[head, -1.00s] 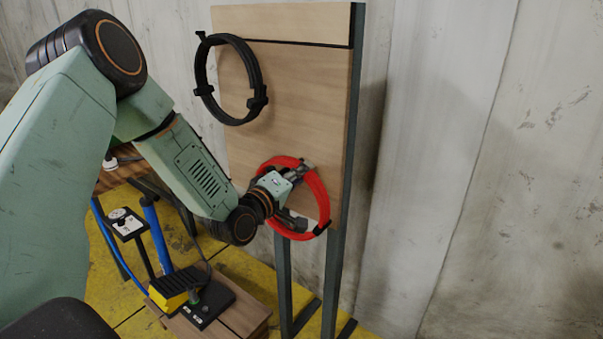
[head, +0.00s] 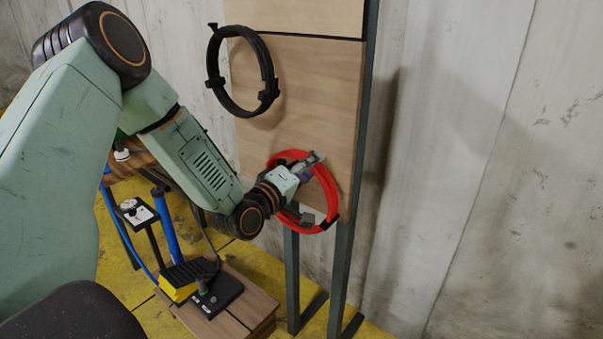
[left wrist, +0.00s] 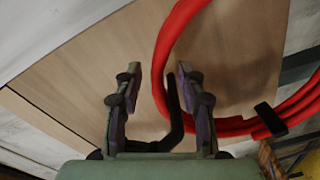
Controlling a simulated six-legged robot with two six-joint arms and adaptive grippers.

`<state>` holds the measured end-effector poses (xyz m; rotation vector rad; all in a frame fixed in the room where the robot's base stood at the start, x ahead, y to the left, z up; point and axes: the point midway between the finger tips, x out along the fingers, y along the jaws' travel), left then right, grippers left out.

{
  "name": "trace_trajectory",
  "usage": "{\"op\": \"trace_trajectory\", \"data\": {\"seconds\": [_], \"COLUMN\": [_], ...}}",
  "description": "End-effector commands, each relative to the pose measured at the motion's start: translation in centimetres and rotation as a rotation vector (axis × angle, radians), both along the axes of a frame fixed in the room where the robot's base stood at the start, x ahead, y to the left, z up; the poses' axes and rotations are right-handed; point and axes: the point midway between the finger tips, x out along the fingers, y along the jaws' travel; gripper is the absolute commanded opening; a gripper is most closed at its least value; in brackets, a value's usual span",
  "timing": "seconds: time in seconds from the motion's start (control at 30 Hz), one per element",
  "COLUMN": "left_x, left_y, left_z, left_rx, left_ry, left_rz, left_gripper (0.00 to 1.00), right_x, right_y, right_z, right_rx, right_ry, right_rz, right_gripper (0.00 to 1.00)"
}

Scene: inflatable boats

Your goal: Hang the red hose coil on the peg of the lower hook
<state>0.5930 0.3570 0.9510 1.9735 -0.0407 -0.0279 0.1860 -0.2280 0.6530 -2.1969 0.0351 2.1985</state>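The red hose coil (head: 330,190) stands close against the lower part of the wooden board in the head view. It also shows as a large red loop in the left wrist view (left wrist: 230,125). My left gripper (head: 312,160) is at the coil's upper part. In the left wrist view its two fingers (left wrist: 159,72) are apart, with part of the hose showing between them. A black bent bar, apparently the lower hook (left wrist: 174,110), shows between the fingers and crosses the hose. I cannot tell whether it bears the coil. My right gripper is out of view.
A black hose coil (head: 272,70) hangs on an upper hook of the board (head: 315,80). A wooden box (head: 255,305) with a black and yellow foot pump (head: 190,280) stands below on the left. Blue tubes (head: 165,225) stand further left. The right side before the wall is clear.

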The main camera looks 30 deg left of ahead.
Motion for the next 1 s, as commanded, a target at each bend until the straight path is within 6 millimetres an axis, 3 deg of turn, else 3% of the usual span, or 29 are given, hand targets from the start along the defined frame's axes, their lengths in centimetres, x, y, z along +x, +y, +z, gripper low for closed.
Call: {"op": "trace_trajectory", "data": {"seconds": [0.5,1.0], "left_x": [-5.3,-6.5], "left_y": [0.4,0.2], "left_z": [0.1,0.1], "left_rx": [-0.005,-0.001], "left_ry": [-0.002,-0.003], "left_rz": [0.005,-0.001], "left_gripper": [0.4,0.4], "right_x": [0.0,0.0], "right_y": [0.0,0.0], "right_z": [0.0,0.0], "right_rx": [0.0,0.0], "right_ry": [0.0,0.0], "right_rz": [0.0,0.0], "right_gripper": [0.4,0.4]}}
